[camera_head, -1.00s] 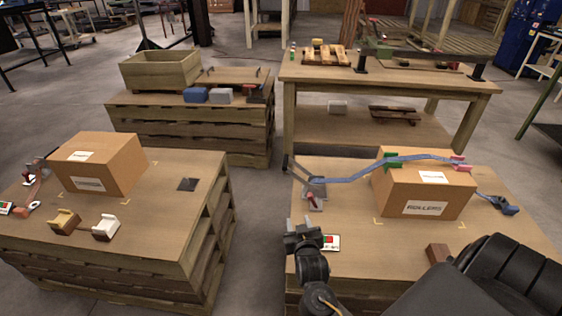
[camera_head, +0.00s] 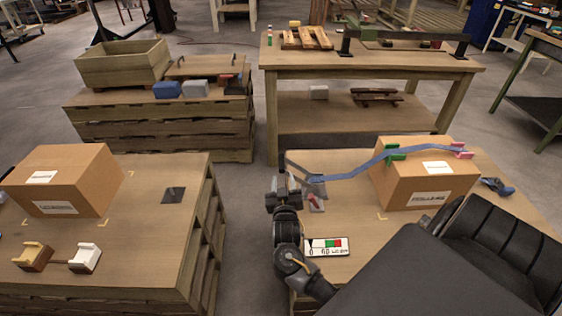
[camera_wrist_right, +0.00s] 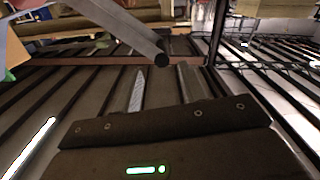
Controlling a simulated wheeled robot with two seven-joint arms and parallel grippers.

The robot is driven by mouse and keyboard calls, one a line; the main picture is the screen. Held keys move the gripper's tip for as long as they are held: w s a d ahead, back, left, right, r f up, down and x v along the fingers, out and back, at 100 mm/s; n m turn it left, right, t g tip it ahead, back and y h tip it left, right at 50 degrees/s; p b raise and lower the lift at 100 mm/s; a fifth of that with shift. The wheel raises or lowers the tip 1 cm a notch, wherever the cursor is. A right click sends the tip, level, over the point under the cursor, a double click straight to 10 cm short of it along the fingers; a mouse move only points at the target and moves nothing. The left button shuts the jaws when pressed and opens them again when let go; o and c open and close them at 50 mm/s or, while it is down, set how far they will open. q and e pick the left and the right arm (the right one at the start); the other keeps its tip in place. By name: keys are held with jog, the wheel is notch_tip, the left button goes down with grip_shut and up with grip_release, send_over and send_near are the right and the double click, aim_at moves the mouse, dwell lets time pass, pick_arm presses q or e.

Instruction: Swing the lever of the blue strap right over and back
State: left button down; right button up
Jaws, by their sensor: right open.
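The blue strap (camera_head: 350,172) runs from a buckle at its left end up over a cardboard box (camera_head: 410,187) on the right pallet table. Its grey lever (camera_head: 298,168) slants up and left from the buckle. In the right wrist view the lever (camera_wrist_right: 120,25) is a grey bar with a dark round end, just beyond the fingertips. My right gripper (camera_head: 284,178) is at the left of the buckle, close to the lever. Its two fingers (camera_wrist_right: 162,88) stand apart with nothing between them; I cannot tell if they touch the lever. My left gripper is not in view.
Green (camera_head: 394,153) and pink (camera_head: 459,150) corner pieces sit under the strap on the box. A label card (camera_head: 328,247) lies in front of the buckle. Another boxed pallet table (camera_head: 150,235) stands left, across a floor gap.

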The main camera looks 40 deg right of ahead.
aim_at(281, 163)
jog(key=x, duration=0.9)
jog(key=shift+w+a+f, duration=0.1)
jog(key=shift+w, duration=0.1)
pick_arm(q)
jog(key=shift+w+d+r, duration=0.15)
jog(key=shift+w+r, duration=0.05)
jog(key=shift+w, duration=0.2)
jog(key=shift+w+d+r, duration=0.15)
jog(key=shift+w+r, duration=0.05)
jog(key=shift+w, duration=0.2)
pick_arm(e)
jog(key=shift+w, duration=0.1)
grip_shut()
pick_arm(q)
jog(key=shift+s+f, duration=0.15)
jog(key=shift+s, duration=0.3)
